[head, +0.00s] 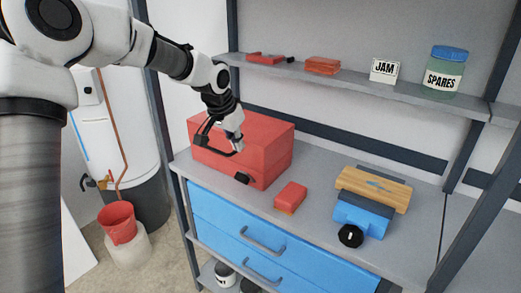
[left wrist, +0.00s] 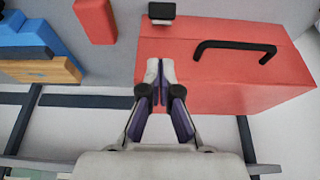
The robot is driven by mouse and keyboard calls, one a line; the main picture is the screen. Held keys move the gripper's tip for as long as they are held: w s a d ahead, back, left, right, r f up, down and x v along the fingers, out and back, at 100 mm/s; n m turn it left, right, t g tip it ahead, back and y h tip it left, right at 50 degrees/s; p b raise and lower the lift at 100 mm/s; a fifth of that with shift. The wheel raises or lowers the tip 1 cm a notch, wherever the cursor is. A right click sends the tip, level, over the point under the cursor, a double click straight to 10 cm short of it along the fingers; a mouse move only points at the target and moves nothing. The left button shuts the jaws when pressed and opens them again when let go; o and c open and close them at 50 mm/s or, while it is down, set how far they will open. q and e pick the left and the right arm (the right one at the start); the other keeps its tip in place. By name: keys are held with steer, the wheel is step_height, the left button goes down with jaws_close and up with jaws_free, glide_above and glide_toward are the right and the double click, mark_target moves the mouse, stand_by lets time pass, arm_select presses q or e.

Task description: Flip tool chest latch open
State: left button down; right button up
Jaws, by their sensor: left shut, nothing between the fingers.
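The red tool chest (head: 262,138) sits on the grey workbench with its lid down. Its black latch (head: 242,178) is on the front face, and it also shows at the top of the left wrist view (left wrist: 162,13). The chest's black handle (left wrist: 236,46) shows to the right in the left wrist view. My left gripper (head: 238,143) is shut and empty over the chest, above and behind the latch in the head view. Its fingertips (left wrist: 160,66) show apart from the latch; I cannot tell whether they touch the chest. My right gripper is in neither view.
A small red box (head: 290,197) lies right of the chest. A blue item (head: 362,215) and a wooden block (head: 376,187) are further right. Above runs a shelf (head: 345,86) with a spares jar (head: 444,76). Blue drawers (head: 215,217) are below; the bench between has free room.

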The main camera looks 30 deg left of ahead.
mark_target(246, 164)
arm_select(q)
steer(key=p+x, duration=0.1)
steer(key=x, duration=0.8)
steer(key=shift+f, duration=0.25)
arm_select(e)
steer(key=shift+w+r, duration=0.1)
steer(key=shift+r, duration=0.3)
